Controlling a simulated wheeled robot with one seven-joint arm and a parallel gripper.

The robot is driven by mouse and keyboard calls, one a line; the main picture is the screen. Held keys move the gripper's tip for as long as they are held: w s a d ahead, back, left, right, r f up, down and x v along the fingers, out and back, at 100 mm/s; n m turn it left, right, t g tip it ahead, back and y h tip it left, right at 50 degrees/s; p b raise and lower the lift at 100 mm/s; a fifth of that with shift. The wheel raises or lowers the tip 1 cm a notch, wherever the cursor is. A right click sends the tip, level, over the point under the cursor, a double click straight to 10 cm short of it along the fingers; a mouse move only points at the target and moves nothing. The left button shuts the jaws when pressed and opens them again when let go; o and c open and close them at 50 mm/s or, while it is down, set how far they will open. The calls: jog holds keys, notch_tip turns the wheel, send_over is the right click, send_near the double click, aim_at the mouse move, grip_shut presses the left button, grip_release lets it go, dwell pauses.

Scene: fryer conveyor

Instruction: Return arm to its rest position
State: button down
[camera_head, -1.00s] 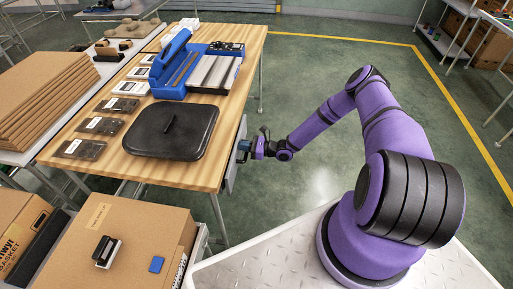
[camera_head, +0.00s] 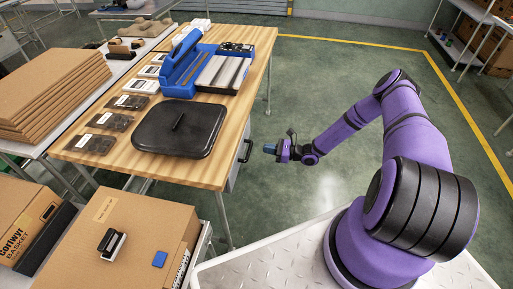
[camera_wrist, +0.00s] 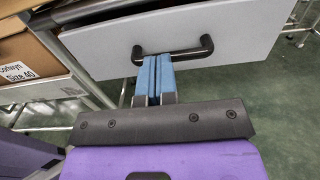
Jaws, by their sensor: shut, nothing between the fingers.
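My purple arm reaches to the left, and my gripper (camera_head: 268,149) is level with the table's right side, in front of a grey drawer (camera_head: 234,172). In the wrist view my gripper (camera_wrist: 153,57) has its two blue fingers pressed together with nothing between them. The grey drawer (camera_wrist: 215,62) and its black handle (camera_wrist: 172,52) lie just beyond the fingertips. In the head view a gap shows between the fingertips and the handle (camera_head: 247,150). The drawer looks closed or nearly so; I cannot tell exactly.
The wooden table (camera_head: 225,150) carries a black lid (camera_head: 180,127), a blue device (camera_head: 200,68) and several small packs. A cardboard box (camera_head: 140,225) with a stamp (camera_head: 112,243) stands at the front left. A box also shows left in the wrist view (camera_wrist: 30,60). The floor right of the table is clear.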

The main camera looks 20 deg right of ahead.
jog(key=shift+v, duration=2.15)
jog(key=s+a+r+n+g+h, duration=0.2)
jog(key=r+n+g, duration=0.3)
jog(key=r, duration=0.8)
jog(key=s+a+r+n+g+h, duration=0.1)
jog(key=s+r+n+g+h, duration=0.15)
jog(key=r+n, duration=0.75)
jog(key=s+a+r+n+g+h, duration=0.1)
jog(key=a+r+n+g+h, duration=0.2)
jog(key=r, duration=1.4)
jog(key=s+a+r+n+t+h, duration=0.1)
jog(key=s+r+n+h, duration=0.3)
jog(key=s+r, duration=0.9)
jog(key=s+r+n+t+h, duration=0.2)
jog(key=s+r, duration=0.6)
jog(key=s, duration=0.6)
jog(key=shift+d+r+n+t+h, duration=0.15)
jog(key=shift+d+n+t+h, duration=0.25)
jog(key=shift+t+h, duration=0.65)
jog(key=shift+t+y, duration=0.3)
